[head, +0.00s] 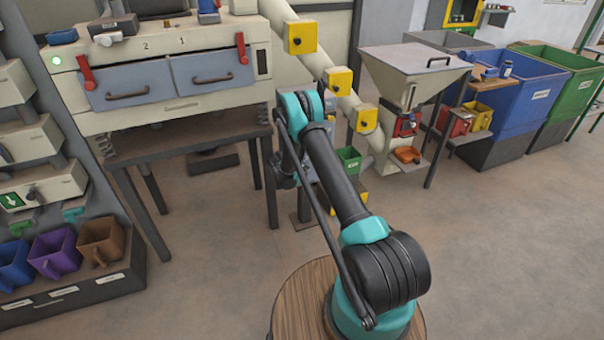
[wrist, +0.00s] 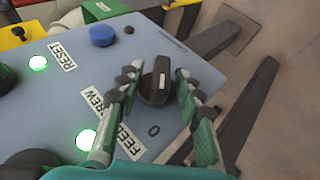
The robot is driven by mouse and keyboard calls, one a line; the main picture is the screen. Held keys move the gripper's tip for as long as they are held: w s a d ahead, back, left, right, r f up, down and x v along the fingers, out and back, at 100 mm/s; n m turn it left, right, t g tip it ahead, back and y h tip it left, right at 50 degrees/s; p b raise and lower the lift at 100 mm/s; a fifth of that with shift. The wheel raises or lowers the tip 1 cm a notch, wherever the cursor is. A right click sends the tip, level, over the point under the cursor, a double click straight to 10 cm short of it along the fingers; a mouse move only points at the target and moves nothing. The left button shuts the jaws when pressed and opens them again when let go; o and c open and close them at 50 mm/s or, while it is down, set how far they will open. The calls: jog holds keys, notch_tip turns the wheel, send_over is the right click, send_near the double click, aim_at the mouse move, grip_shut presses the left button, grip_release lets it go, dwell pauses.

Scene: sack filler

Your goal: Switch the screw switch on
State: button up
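The screw switch is a black rotary knob (wrist: 155,82) with a pale pointer line, on a blue-grey panel (wrist: 65,105) in the wrist view. A "0" mark shows on the panel near it, and a "FEED SCREW" label (wrist: 112,120) lies to its left. My gripper (wrist: 160,78) has its fingers on either side of the knob. The fingers stand apart, with a visible gap on the right; whether the left finger touches the knob I cannot tell.
The panel also bears a blue button (wrist: 103,36), a small dark knob, a "RESET" label (wrist: 62,55) and lit green lamps (wrist: 38,64). In the head view a grey hopper (head: 415,75) stands right of my arm, and a cream cabinet (head: 165,65) left.

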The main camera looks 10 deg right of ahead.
grip_shut()
jog(key=shift+d+y, duration=0.15)
jog(key=shift+y, duration=0.55)
grip_release()
jog(key=shift+r, duration=0.15)
jog(key=v, duration=1.2)
jog(key=shift+w, duration=0.2)
